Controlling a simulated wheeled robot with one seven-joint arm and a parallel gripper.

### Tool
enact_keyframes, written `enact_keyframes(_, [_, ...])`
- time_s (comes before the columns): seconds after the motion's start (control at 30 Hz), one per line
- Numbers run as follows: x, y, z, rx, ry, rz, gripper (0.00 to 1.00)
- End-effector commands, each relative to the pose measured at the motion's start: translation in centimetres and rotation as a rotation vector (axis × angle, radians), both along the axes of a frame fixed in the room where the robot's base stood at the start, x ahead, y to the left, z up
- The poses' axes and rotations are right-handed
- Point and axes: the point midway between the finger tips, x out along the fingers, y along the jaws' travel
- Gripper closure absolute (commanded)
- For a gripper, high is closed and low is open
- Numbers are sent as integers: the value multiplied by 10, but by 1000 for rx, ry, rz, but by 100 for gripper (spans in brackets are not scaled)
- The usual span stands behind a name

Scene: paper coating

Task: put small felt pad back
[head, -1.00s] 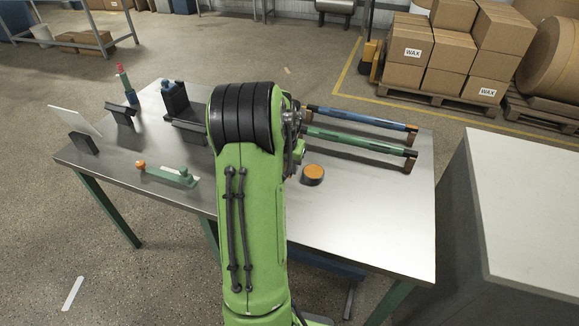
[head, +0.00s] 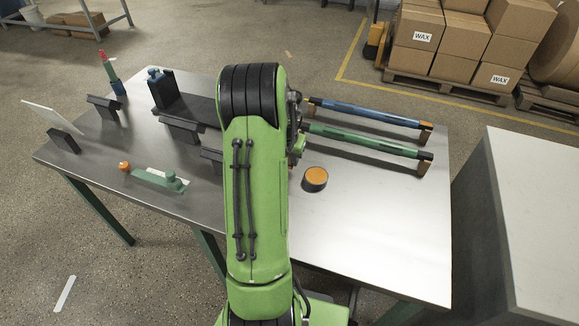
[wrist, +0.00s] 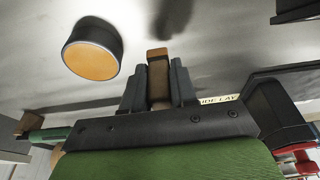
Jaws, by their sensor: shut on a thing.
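My gripper (wrist: 158,86) shows in the wrist view, its dark fingers shut on a small brown block with an orange-brown end. I take this block to be the small felt pad (wrist: 158,72); it points away from my gripper, over the grey table. In the head view my arm hides my gripper and the pad. A round black puck with an orange top (head: 315,179) stands on the table just right of my arm. The puck also shows in the wrist view (wrist: 92,50), left of the fingers and apart from them.
A blue bar (head: 370,112) and a green bar (head: 365,141) lie on brown rests at the table's right. Black holders (head: 180,128) and a green piece with knobs (head: 155,179) are left of my arm. The table's front right (head: 390,235) is clear. A pale-topped cabinet (head: 540,210) stands right.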

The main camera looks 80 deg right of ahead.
Motion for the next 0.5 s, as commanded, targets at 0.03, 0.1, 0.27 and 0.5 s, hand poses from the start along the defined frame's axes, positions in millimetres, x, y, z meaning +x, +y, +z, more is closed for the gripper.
enact_keyframes(0.03, [-1,1,-17,5,1,-2,100])
enact_keyframes(0.1, [0,1,-29,4,1,0,100])
enact_keyframes(0.27, [0,0,-30,0,0,0,100])
enact_keyframes(0.5, [0,0,-35,1,0,0,71])
